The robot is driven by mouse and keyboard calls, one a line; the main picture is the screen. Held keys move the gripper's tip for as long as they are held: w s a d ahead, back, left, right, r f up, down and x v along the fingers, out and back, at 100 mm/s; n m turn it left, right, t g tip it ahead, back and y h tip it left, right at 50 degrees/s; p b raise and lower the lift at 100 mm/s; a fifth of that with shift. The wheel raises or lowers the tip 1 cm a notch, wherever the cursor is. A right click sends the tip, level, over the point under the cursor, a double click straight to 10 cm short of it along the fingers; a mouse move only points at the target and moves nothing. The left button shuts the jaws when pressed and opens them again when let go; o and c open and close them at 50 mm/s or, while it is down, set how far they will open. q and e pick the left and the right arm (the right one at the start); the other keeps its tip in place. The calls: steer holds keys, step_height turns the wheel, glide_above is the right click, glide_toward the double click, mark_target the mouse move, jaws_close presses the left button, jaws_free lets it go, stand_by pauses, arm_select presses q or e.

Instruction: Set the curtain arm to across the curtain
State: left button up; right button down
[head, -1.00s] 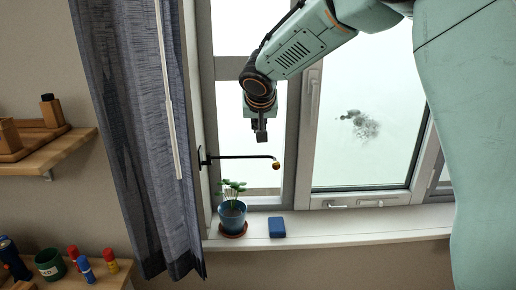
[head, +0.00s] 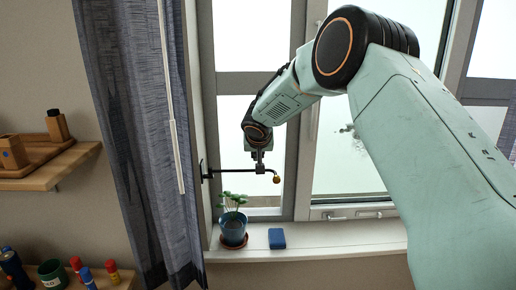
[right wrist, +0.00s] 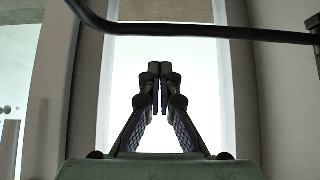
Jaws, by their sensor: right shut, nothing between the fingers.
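The curtain arm (head: 235,171) is a thin black rod with a brass ball at its free end. It is fixed to a dark bracket on the wall beside the curtain and points right, across the window side, away from the curtain (head: 135,140). My right gripper (head: 260,168) is shut and empty, with its fingertips at the rod near the ball end. In the right wrist view the shut fingers (right wrist: 160,72) show below the dark rod (right wrist: 200,31), which crosses the top of the picture. I cannot tell whether they touch. My left gripper is not in view.
A potted plant (head: 233,226) and a blue box (head: 277,238) stand on the windowsill (head: 330,246) below the rod. A wooden shelf (head: 50,171) is at the left. The window frame (head: 302,150) is behind my right arm.

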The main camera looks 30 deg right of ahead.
steer(key=shift+s+a+f+b, duration=0.2)
steer(key=shift+s+a+b, duration=0.25)
steer(key=shift+s, duration=0.4)
steer(key=shift+s+a+f+b, duration=0.25)
steer(key=shift+s+a, duration=0.3)
steer(key=shift+s, duration=0.25)
steer(key=shift+d, duration=0.15)
